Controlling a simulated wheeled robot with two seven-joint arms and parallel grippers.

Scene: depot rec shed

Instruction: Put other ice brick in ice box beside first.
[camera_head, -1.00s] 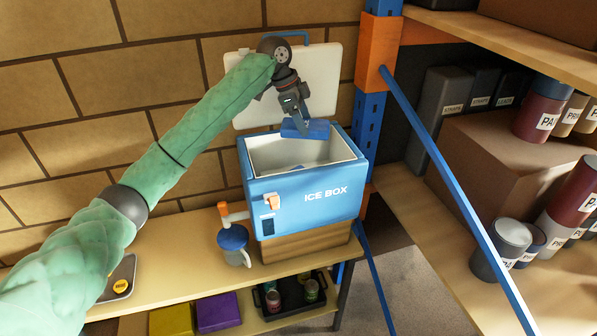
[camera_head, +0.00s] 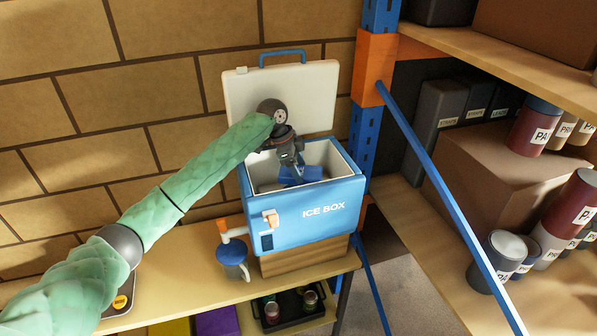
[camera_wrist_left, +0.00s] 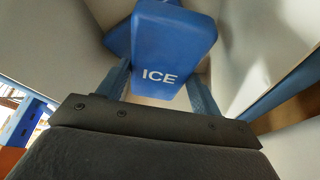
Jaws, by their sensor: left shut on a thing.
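My left gripper (camera_head: 294,168) reaches down into the open ice box (camera_head: 318,212), a blue box with a white lining and its name on the front. It is shut on a blue ice brick (camera_wrist_left: 172,45) marked ICE, seen between the two fingers in the left wrist view. In the head view, blue shows below the fingers inside the box, partly hidden by the gripper. Behind the held brick in the left wrist view, another blue piece (camera_wrist_left: 117,38) shows at upper left, mostly covered; it looks like the first brick. I cannot tell whether they touch. My right gripper is out of view.
The box's white lid (camera_head: 290,95) stands open against the brick wall. A blue-lidded jug (camera_head: 232,258) stands left of the box on the wooden bench (camera_head: 180,270). A blue diagonal brace (camera_head: 440,185) and shelves of paint cans are close on the right.

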